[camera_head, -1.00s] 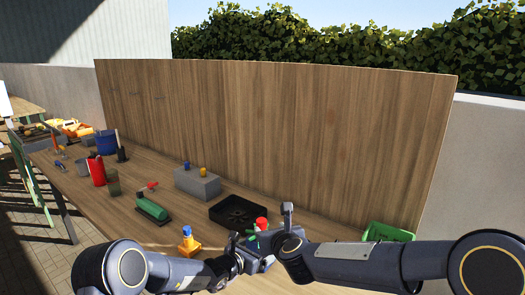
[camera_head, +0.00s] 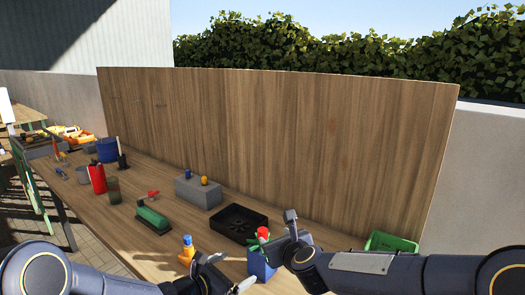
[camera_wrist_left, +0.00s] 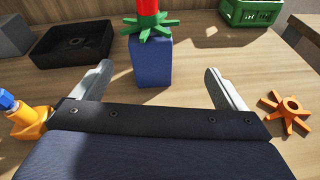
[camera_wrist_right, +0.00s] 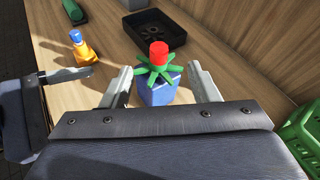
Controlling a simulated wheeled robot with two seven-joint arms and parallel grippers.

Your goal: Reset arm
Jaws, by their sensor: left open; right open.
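A blue block (camera_head: 262,266) stands on the table with a green star-shaped piece (camera_wrist_left: 150,27) and a red piece (camera_head: 263,233) stacked on top. My left gripper (camera_head: 232,271) is open and empty, in front and to the left of the block. In the left wrist view the block stands ahead, beyond the spread fingers. My right gripper (camera_head: 291,232) is open, just right of the stack. In the right wrist view the stack appears between its spread fingers (camera_wrist_right: 160,72), apparently without contact. One right finger is hard to see in the head view.
An orange piece with a blue top (camera_head: 187,250) stands left of the block. An orange star-shaped piece (camera_wrist_left: 287,110) lies to its right. A black tray (camera_head: 238,224) and grey block (camera_head: 198,192) sit behind. A green crate (camera_head: 392,243) is at right, near the wooden panel (camera_head: 300,150).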

